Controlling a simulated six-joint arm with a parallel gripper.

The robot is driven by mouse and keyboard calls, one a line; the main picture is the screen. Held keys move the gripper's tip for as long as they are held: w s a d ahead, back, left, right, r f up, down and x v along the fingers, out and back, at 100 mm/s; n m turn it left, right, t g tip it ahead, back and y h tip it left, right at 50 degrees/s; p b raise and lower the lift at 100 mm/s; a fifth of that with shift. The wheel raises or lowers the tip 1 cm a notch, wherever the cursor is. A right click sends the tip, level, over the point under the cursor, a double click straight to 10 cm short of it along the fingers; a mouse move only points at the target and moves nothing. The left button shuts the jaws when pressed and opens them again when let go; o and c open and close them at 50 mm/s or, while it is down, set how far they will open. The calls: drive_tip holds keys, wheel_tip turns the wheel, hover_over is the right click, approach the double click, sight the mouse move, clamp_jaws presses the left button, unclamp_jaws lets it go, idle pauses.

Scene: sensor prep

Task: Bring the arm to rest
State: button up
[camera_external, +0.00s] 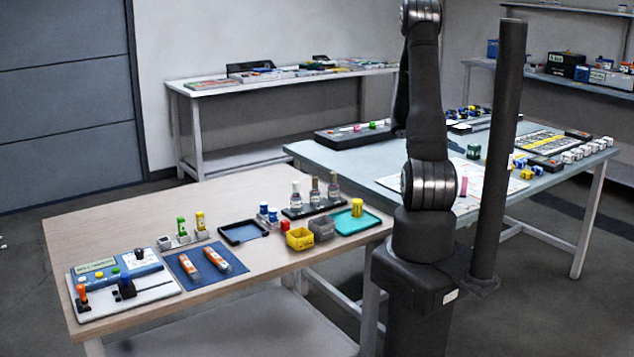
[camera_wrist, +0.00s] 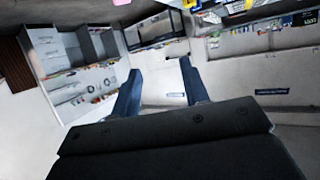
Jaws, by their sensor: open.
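My arm (camera_external: 425,110) stands upright at the right of the wooden table, and its upper part runs out of the top of the external view. My gripper (camera_wrist: 161,68) shows in the wrist view with its two dark blue fingers well apart and nothing between them. The wrist view is tilted, with shelves and tables far beyond the fingers, and neither finger appears to touch anything. In the external view I cannot make out the gripper.
The wooden table (camera_external: 215,295) holds a blue mat (camera_external: 185,278) with two orange-and-white tubes, a dark tray (camera_external: 243,233), yellow and grey bins, bottles and a green tray (camera_external: 345,227). A grey-blue table (camera_external: 330,160) with several small parts stands behind my arm. A dark post (camera_external: 497,150) rises beside it.

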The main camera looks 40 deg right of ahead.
drive_tip(key=w+a+f+n+t+h, duration=0.1)
drive_tip(key=w+a+n+t, duration=0.3)
drive_tip(key=w, duration=0.6)
drive_tip(key=w+a+n+t, duration=0.1)
drive_tip(key=w+a+t, duration=0.1)
drive_tip(key=w+a, duration=0.6)
drive_tip(key=w+a+f+n+t+y, duration=0.1)
drive_tip(key=w+a+n+t, duration=0.3)
drive_tip(key=w+a, duration=0.9)
drive_tip(key=shift+w+a+n+t, duration=0.35)
drive_tip(key=shift+a+t, duration=0.25)
drive_tip(key=shift+a, duration=0.6)
